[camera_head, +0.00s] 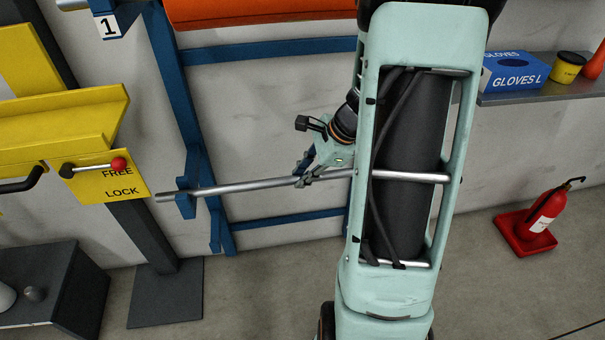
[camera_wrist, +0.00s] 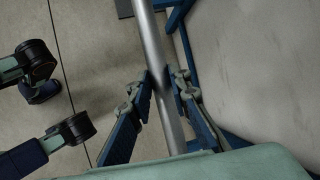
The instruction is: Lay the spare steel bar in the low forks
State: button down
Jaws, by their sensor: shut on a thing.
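The steel bar (camera_head: 235,187) is long, thin and silver, and lies nearly level across the head view, its left end slightly lower in the picture. My gripper (camera_head: 307,180) is shut on the bar. In the wrist view, the bar (camera_wrist: 150,45) runs between the two fingers of my gripper (camera_wrist: 162,82). The left low fork (camera_head: 186,203) is a blue bracket on the blue rack (camera_head: 172,85); the bar crosses it near its left end. I cannot tell whether the bar rests in it or is just above. The right fork and the bar's right end are hidden behind my arm.
A yellow machine part (camera_head: 65,125) with a red-knobbed lever (camera_head: 118,164) is close left of the bar's end. An orange bar-like part (camera_head: 255,10) lies above. A shelf (camera_head: 535,94) with a glove box (camera_head: 515,72) and a fire extinguisher (camera_head: 547,209) are at right.

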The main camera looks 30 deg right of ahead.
jog(key=shift+f, duration=0.15)
jog(key=c, duration=1.7)
grip_release()
